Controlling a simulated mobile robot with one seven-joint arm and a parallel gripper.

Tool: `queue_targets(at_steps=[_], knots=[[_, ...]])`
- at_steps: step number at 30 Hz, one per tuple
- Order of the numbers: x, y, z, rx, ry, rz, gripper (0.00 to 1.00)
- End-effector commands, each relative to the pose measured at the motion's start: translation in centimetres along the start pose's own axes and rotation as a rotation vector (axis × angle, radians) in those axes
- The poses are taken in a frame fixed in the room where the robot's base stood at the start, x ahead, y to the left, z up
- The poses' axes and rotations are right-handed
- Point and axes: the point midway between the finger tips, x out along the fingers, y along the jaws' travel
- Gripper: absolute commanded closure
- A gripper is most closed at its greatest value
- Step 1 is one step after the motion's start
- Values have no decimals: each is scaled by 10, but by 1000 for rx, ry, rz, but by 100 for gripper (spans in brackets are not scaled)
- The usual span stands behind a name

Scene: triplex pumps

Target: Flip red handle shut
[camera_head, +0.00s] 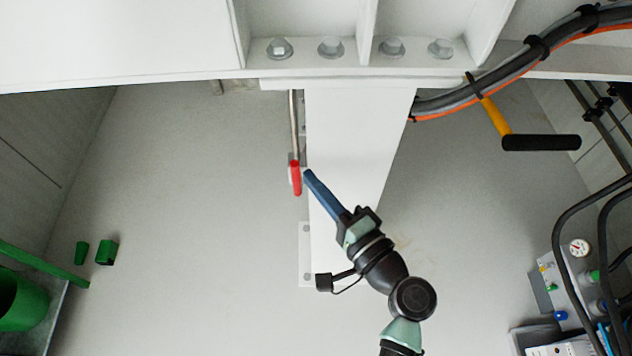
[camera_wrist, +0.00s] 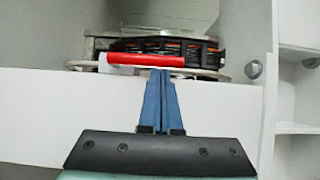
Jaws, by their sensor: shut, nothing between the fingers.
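The red handle (camera_head: 296,178) is at the lower end of a thin metal rod, beside the left edge of a white upright beam. In the wrist view the red handle (camera_wrist: 146,60) lies level across the picture, just beyond my fingertips. My gripper (camera_head: 309,174) comes from the lower right, with its blue fingers together and empty. Its tips are just right of the handle in the head view. In the wrist view the shut fingertips (camera_wrist: 160,72) are right at the handle's lower edge; I cannot tell whether they touch it.
The white beam (camera_head: 345,130) stands behind my fingers. A yellow lever with a black grip (camera_head: 541,142) and thick cables (camera_head: 480,85) are at the upper right. A gauge box (camera_head: 566,285) is at the lower right. Open floor (camera_head: 190,220) shows at left.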

Motion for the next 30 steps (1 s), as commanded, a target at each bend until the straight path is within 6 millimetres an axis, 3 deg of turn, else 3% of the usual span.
queue_targets(at_steps=[30], knots=[[9,-10,14,-173,-4,115,100]])
